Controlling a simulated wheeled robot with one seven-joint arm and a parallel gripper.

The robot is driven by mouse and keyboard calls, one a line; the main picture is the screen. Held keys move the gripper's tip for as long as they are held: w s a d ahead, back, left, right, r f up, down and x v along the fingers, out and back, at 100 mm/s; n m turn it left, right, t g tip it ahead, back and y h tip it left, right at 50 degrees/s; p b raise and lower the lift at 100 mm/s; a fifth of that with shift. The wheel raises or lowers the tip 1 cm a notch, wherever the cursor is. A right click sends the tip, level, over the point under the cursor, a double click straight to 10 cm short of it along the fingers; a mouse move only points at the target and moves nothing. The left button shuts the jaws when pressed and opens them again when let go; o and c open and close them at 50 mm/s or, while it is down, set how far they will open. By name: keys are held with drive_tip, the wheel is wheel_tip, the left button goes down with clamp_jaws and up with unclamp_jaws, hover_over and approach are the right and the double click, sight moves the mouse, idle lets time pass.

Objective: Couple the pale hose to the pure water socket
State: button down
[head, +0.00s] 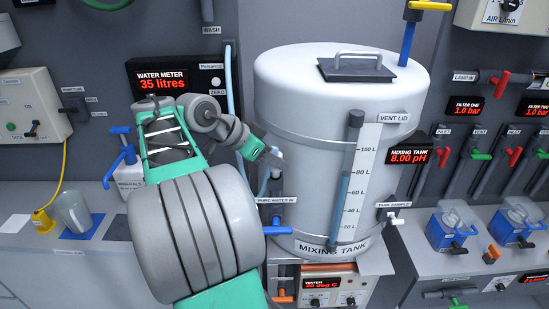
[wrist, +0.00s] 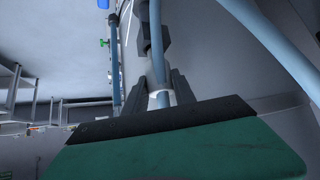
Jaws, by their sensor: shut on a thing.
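The pale blue hose (head: 228,75) hangs down beside the water meter in the head view. My gripper (head: 274,158) is at the left side of the white mixing tank (head: 310,100), just above the label "PURE WATER IN" (head: 277,200). In the wrist view my gripper (wrist: 164,88) is shut on the pale hose (wrist: 157,45) at a white collar. Dark grey parts stand just beyond the fingertips. A loop of the hose also crosses the upper right. The pure water socket is not clear in either view, and I cannot tell whether the hose end touches it.
A blue-handled valve (head: 264,230) stands below the label, low on the tank. The water meter (head: 160,82) reads 35 litres. A clear beaker (head: 73,212) stands on the left counter. The tank sample tap (head: 393,217) is at the tank's right.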

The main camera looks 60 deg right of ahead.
drive_tip(key=shift+f+b, duration=1.05)
drive_tip(key=shift+f, duration=0.25)
drive_tip(key=c, duration=0.9)
unclamp_jaws()
drive_tip(key=shift+c, duration=0.2)
drive_tip(key=shift+o, duration=0.3)
drive_tip(key=o, duration=0.4)
drive_tip(key=shift+r, duration=0.1)
drive_tip(key=p+v, duration=0.4)
drive_tip(key=v, duration=0.2)
drive_tip(key=shift+p, duration=0.3)
